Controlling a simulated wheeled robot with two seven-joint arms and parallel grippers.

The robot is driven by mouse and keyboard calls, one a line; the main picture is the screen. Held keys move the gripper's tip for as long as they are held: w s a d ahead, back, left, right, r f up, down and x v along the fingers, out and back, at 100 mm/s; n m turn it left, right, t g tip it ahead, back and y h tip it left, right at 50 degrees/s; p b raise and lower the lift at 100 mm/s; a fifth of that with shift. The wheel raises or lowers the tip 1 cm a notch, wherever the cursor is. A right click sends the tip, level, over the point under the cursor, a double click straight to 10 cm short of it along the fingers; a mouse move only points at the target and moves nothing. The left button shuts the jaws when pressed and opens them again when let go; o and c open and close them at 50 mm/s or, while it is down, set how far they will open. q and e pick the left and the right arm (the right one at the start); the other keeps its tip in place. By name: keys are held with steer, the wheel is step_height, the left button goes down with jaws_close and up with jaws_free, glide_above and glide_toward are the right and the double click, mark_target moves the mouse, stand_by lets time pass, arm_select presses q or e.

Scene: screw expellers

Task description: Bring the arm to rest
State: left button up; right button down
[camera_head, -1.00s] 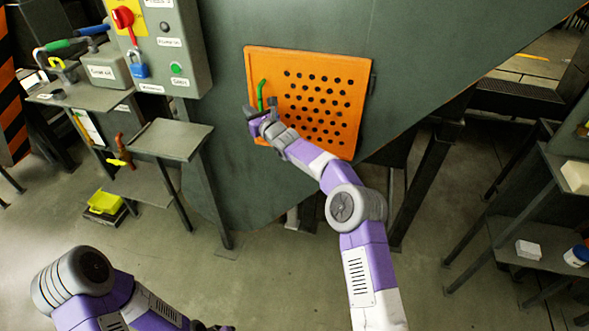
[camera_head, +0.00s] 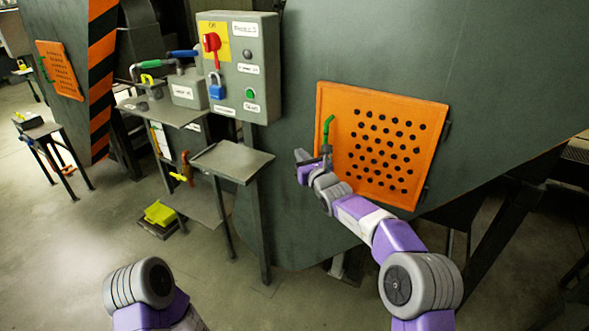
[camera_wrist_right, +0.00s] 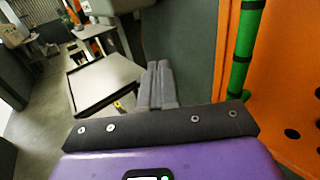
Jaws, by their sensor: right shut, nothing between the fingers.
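My right gripper (camera_head: 324,153) is at the left edge of the orange perforated panel (camera_head: 376,187), just below the green handle (camera_head: 328,128). In the right wrist view the right gripper's fingers (camera_wrist_right: 157,84) are closed together with nothing between them. The green handle (camera_wrist_right: 242,50) stands to the right of these fingers there, with a visible gap, in front of the orange panel (camera_wrist_right: 295,65). The panel lies flat against the dark machine wall. Only a rounded joint and part of a link of my left arm show at the bottom left; the left gripper is out of view.
A grey control box (camera_head: 238,90) with a red switch and blue padlock stands left of the panel. A small grey stand (camera_head: 232,161) is below it, near my right gripper. A yellow item (camera_head: 160,213) lies low at left. Floor at lower left is open.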

steer(key=s+a, duration=0.3)
steer(key=s, duration=0.2)
steer(key=s+d+f+n+g+h+p, duration=0.15)
steer(key=s+f+n+g, duration=0.35)
steer(key=f, duration=0.5)
steer(key=s+d+f+n+g+p, duration=0.1)
steer(key=s+d+f+n+g, duration=0.2)
steer(key=s+f, duration=0.55)
steer(key=s+d+f+n+g+h+p, duration=0.1)
steer(key=s+d+f+n+g+p, duration=0.2)
steer(key=f, duration=0.8)
steer(key=s+d+f+n+g+h+p, duration=0.1)
steer(key=s+d+f+n+g, duration=0.25)
steer(key=s, duration=0.55)
steer(key=s+d+f+n+g+h+p, duration=0.1)
steer(key=s+d+f+n+h, duration=0.15)
steer(key=s+f+n, duration=0.4)
steer(key=s+a+r+n+y+p, duration=0.1)
steer(key=s+r+n+y, duration=0.1)
steer(key=s+n, duration=0.5)
steer(key=s, duration=0.5)
steer(key=shift+r+y, duration=0.25)
steer(key=shift+y, duration=0.05)
